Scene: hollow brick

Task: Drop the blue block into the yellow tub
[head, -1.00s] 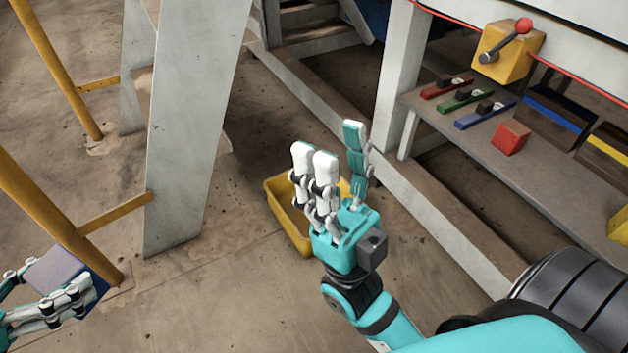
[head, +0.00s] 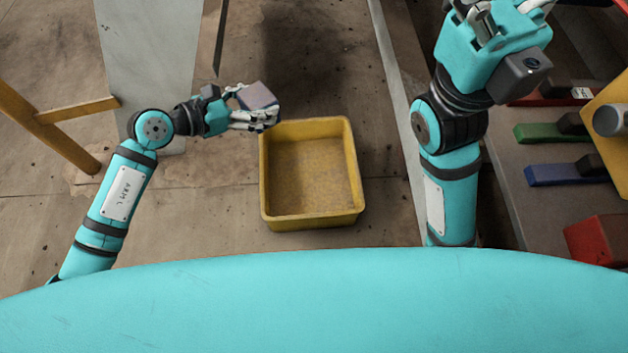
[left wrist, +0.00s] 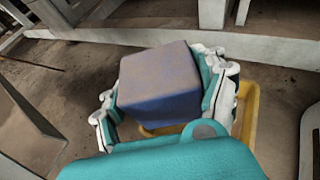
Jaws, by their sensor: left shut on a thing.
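The blue block (head: 257,96) is held in my left gripper (head: 250,110), which is shut on it. Its top looks dusty and greyish. The block (left wrist: 160,85) fills the middle of the left wrist view, with my left fingers on both sides of it. The yellow tub (head: 264,190) stands on the floor, and its visible inside is empty. The block is up at the tub's back left corner in the head view. The tub's rim (left wrist: 250,110) shows behind the fingers in the left wrist view. My right gripper (head: 490,20) is at the top right, partly cut off by the frame edge.
A bench at the right holds a green bar (head: 550,130), a blue bar (head: 565,174) and a red block (head: 597,238). A white post (head: 150,60) and a yellow rail (head: 60,130) stand at the left. Floor around the tub is mostly clear.

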